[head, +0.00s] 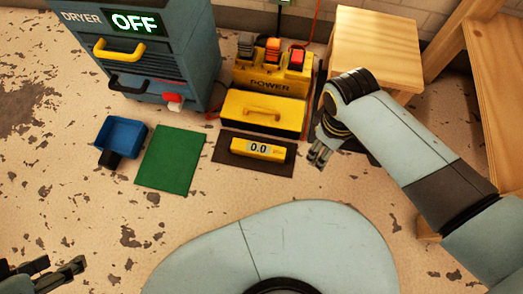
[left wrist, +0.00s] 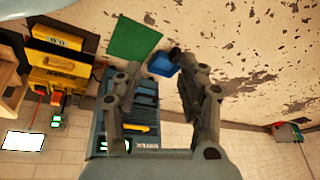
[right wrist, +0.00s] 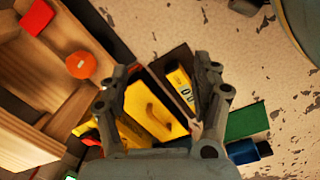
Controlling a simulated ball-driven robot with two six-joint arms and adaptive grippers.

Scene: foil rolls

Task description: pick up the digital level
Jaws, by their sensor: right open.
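The digital level (head: 255,149) is a small yellow bar with a display reading 0.0. It lies on a dark mat (head: 225,155) in front of a yellow case. It also shows in the left wrist view (left wrist: 50,36) and the right wrist view (right wrist: 178,79). My right gripper (head: 319,155) is open and empty, to the right of the level and apart from it. In the right wrist view the level appears between the open fingers (right wrist: 160,78), farther off. My left gripper (head: 72,270) is open and empty at the bottom left, far from the level.
The yellow case (head: 262,112) and a POWER box (head: 272,75) stand behind the mat. A green mat (head: 170,160) and a blue bin (head: 122,133) lie left. The dryer cabinet (head: 150,60) stands back left, a wooden stool (head: 375,45) back right. The floor in front is clear.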

